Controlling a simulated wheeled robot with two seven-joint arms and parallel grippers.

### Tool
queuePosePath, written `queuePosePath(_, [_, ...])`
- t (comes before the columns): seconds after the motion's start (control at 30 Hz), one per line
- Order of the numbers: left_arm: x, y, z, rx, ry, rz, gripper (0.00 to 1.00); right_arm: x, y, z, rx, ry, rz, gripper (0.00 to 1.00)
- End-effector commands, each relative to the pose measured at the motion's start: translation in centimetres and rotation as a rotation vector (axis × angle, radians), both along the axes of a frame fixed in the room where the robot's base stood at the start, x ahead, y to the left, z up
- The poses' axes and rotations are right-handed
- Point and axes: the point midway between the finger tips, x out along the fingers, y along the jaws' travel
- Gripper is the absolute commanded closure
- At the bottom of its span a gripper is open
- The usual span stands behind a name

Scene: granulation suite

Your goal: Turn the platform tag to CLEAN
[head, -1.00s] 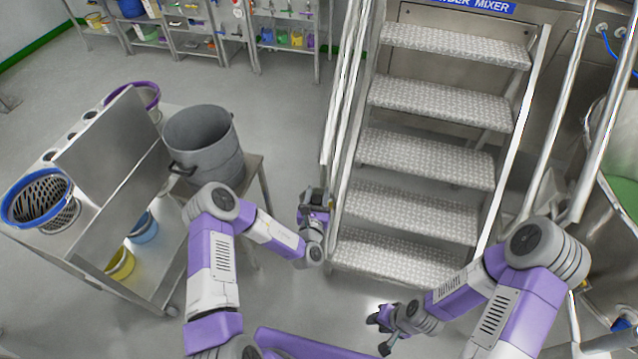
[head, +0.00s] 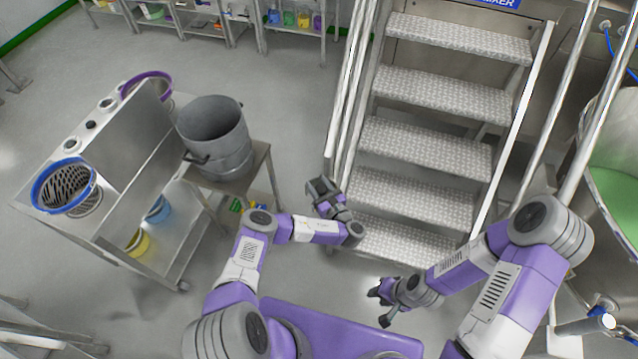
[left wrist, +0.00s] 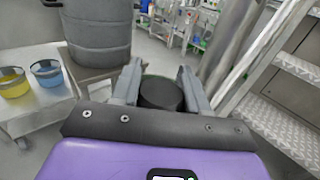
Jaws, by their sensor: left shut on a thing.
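My left gripper (head: 323,190) is beside the left rail of the metal platform stairs (head: 425,140), above the floor. In the left wrist view its two fingers (left wrist: 160,88) are on either side of a dark round thing (left wrist: 161,94) and hold it. I cannot tell what this thing is, and the head view does not show it clearly. My right gripper (head: 382,300) is low in front of the bottom step, its fingers apart and empty. I cannot make out the platform tag or its wording in either view.
A grey drum (head: 220,140) stands on a small metal stand (head: 262,165) left of the stairs. Further left is a steel trolley (head: 165,240) with a blue-rimmed basket (head: 66,188). A vessel with green contents (head: 615,205) is at the right. Shelves line the back.

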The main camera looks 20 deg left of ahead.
Motion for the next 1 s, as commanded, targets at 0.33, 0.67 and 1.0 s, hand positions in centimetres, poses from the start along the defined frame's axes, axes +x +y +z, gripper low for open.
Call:
queuePosePath(0.33, [0.06, 0.28, 0.38, 0.005, -0.011, 0.069, 0.86, 0.00, 0.00, 0.11, 0.000, 0.000, 0.000, 0.65])
queuePosePath(0.67, [0.11, 0.31, 0.46, 0.005, -0.012, 0.071, 0.86, 0.00, 0.00, 0.12, 0.000, 0.000, 0.000, 0.65])
queuePosePath(1.0, [0.02, 0.19, 0.24, 0.002, -0.006, 0.067, 0.31, 0.00, 0.00, 0.11, 0.000, 0.000, 0.000, 0.65])
